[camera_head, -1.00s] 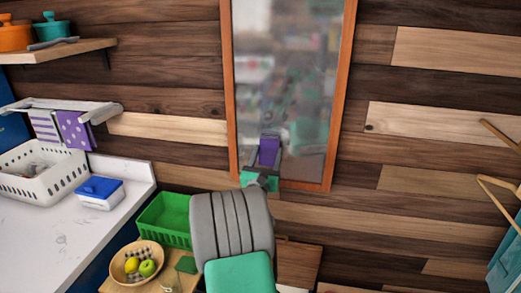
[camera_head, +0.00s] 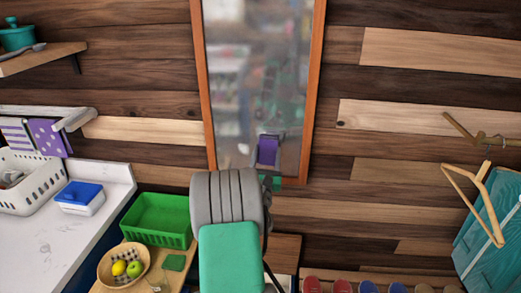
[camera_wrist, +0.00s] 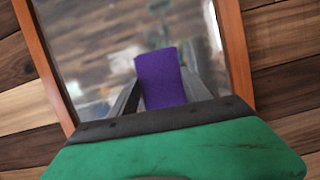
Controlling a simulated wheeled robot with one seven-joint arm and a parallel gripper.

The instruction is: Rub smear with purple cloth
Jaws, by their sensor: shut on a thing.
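The purple cloth (camera_head: 267,149) is in my gripper (camera_head: 268,163), in front of the lower part of an orange-framed mirror (camera_head: 257,60). In the wrist view the cloth (camera_wrist: 160,78) stands up between the two grey fingers of my gripper (camera_wrist: 160,92), which is shut on it. The mirror glass fills the space behind it. I cannot tell whether the cloth touches the glass. A small pale spot (camera_head: 243,148) shows on the glass left of the cloth; it may be the smear, but blurred reflections make this unsure.
Dotted purple (camera_head: 48,138) and striped (camera_head: 15,133) cloths hang at the left rack. A green crate (camera_head: 157,220), a fruit basket (camera_head: 124,266) and a blue-lidded box (camera_head: 80,196) stand lower left. Wooden hangers (camera_head: 475,190) are at right. The wall beside the mirror is bare.

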